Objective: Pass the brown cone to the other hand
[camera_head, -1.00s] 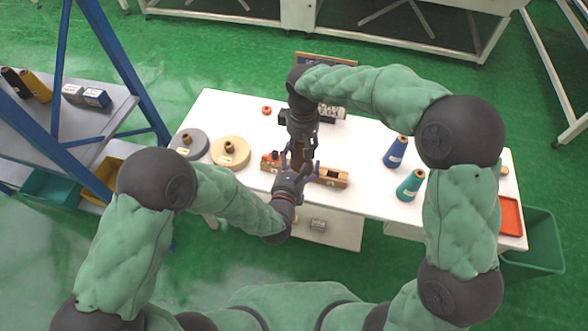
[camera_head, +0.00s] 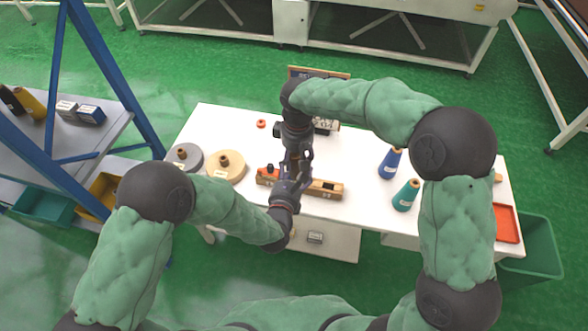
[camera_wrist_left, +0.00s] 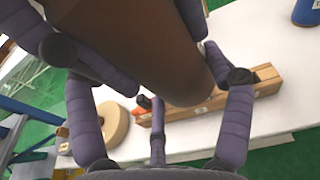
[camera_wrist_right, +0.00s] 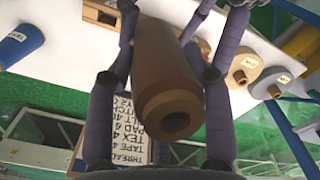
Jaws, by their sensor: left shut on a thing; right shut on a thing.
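The brown cone (camera_wrist_right: 160,60) is held in the air above the white table, between both of my grippers. It fills the upper middle of the left wrist view (camera_wrist_left: 140,45), with fingers on both sides of it. In the right wrist view its hollow end points toward the camera. My right gripper (camera_head: 297,168) is shut on the cone from above. My left gripper (camera_head: 291,184) is shut on it from below and in front. In the head view the grippers hide almost all of the cone.
A wooden block rack (camera_head: 325,188) lies on the table (camera_head: 345,208) below the grippers. A blue cone (camera_head: 390,163) and a teal cone (camera_head: 406,195) stand to the right. A beige disc (camera_head: 226,167) and a grey disc (camera_head: 184,157) lie left. An orange tray (camera_head: 507,223) sits at the right end.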

